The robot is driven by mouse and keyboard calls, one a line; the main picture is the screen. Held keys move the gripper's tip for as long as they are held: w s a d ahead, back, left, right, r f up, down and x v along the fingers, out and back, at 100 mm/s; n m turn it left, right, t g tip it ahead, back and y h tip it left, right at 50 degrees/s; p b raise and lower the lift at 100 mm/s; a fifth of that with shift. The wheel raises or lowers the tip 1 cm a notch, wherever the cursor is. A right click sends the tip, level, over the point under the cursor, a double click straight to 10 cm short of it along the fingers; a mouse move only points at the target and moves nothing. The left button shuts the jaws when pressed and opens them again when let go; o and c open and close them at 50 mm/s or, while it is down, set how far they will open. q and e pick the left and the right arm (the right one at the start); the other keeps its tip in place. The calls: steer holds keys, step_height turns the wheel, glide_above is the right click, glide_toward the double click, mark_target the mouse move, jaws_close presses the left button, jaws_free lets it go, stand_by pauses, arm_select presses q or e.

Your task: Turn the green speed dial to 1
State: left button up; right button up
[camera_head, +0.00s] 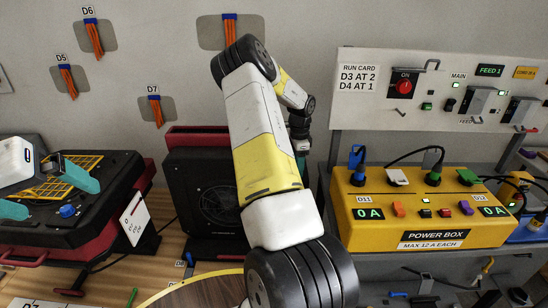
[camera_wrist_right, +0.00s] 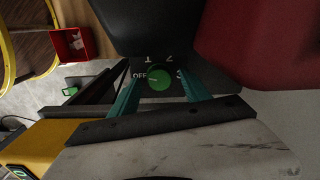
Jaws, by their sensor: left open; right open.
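The green speed dial (camera_wrist_right: 158,78) sits on a dark panel in the right wrist view, with OFF at its left, 1 and 2 above and 3 at its right. A faint mark on the dial seems to point left, toward OFF. My right gripper (camera_wrist_right: 160,90) is open, one teal finger on each side of the dial, with visible gaps. In the head view my right arm hides most of this gripper and the dial. My left gripper (camera_head: 48,192) is open at the left, above a dark red-edged machine (camera_head: 110,215) near a blue knob (camera_head: 68,210).
A black fan unit with red top (camera_head: 200,185) stands behind my right arm. A yellow power box (camera_head: 430,240) stands at right, below a run-card panel (camera_head: 358,110). A red bin (camera_wrist_right: 75,44) shows in the wrist view. Orange cables (camera_head: 95,40) hang on the wall.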

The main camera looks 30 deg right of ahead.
steer(key=shift+f, duration=0.3)
jaws_close()
steer(key=shift+m, duration=2.8)
